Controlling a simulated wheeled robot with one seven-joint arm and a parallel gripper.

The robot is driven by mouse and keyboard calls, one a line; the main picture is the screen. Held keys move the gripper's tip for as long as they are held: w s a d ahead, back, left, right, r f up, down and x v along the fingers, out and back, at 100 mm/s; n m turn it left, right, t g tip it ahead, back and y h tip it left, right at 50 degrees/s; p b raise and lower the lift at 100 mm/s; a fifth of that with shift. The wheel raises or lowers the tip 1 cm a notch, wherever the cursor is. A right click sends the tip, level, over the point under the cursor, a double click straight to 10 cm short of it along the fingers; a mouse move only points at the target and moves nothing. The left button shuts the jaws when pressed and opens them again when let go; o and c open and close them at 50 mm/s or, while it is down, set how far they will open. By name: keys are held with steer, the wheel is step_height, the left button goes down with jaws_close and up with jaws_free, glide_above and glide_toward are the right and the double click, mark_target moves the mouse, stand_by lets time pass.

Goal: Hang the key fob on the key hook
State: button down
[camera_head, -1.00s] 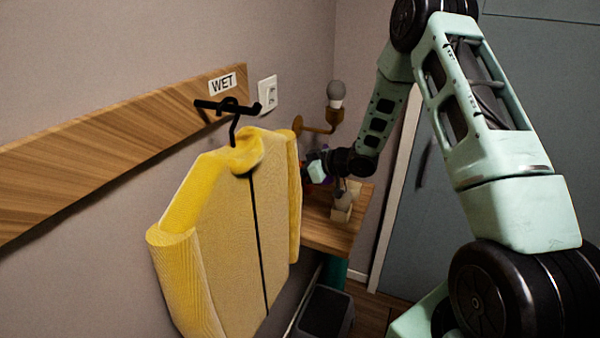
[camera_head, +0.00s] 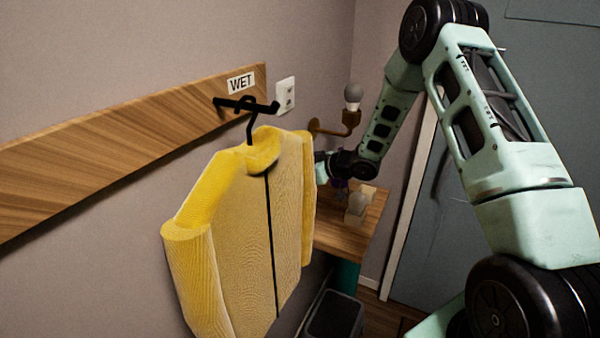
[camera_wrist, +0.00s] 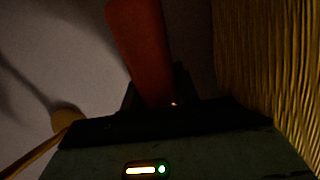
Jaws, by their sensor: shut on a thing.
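My gripper (camera_wrist: 156,104) is shut on a long orange-red thing in the wrist view, which I take to be the key fob (camera_wrist: 140,45). It stands up from between the dark fingers. In the head view the end of my arm (camera_head: 345,165) is beside the right edge of the yellow jacket, and the jacket partly hides it. The fob cannot be made out in the head view. I cannot pick out the key hook for sure in either view.
The yellow jacket (camera_head: 240,215) hangs from a black hook (camera_head: 245,104) on the wooden wall board (camera_head: 130,130). It fills the right side of the wrist view (camera_wrist: 270,70), close to my gripper. A bulb lamp (camera_head: 352,97), a wall switch (camera_head: 286,95) and a wooden shelf (camera_head: 345,240) are nearby.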

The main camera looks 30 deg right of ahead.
steer(key=shift+f, duration=0.2)
steer(key=c, duration=1)
jaws_free()
steer(key=shift+o, duration=0.2)
steer(key=shift+s+d+r, duration=0.1)
steer(key=b+v, duration=0.3)
steer(key=v, duration=1.4)
steer(key=shift+b, duration=0.4)
